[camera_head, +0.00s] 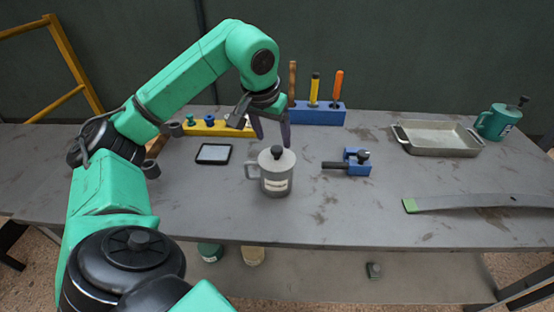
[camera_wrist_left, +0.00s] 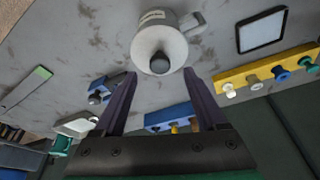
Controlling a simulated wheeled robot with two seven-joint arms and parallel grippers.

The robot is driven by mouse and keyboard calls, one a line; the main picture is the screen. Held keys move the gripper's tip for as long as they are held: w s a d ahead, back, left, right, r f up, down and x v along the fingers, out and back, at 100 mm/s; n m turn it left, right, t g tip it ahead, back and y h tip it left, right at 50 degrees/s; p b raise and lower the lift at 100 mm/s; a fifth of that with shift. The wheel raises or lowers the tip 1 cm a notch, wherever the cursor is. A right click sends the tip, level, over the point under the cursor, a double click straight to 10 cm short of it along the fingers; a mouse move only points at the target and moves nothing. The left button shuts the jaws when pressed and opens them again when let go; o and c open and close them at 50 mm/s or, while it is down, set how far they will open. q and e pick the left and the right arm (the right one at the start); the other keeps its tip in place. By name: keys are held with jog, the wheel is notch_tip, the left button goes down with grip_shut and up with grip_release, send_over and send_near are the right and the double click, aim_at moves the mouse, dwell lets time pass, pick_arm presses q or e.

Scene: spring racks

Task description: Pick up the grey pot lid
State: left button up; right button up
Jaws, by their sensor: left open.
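The grey pot lid (camera_head: 277,159) with a black knob sits on a grey pot (camera_head: 276,182) that has a handle on its left side and a pale label. The pot stands upright near the front middle of the table. In the left wrist view the lid (camera_wrist_left: 159,50) shows its dark knob facing the camera, beyond the fingertips. My left gripper (camera_head: 271,145) is open and empty, with its fingers pointing down just above and behind the lid. Both fingers also show apart in the left wrist view (camera_wrist_left: 160,75). My right gripper is not in view.
A blue tool holder (camera_head: 318,115), yellow rack (camera_head: 205,128) and dark-framed tablet (camera_head: 213,153) lie behind. A blue clamp (camera_head: 357,168) is right of the pot. Further right are a metal tray (camera_head: 437,151), green pot (camera_head: 497,123) and long strip (camera_head: 480,202). The front left table is clear.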

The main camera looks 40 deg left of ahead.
aim_at(277, 148)
pick_arm(q)
jog(key=x, duration=0.5)
jog(key=shift+w+a+f, duration=0.1)
jog(key=shift+w+f, duration=0.3)
jog(key=shift+f, duration=0.2)
grip_shut()
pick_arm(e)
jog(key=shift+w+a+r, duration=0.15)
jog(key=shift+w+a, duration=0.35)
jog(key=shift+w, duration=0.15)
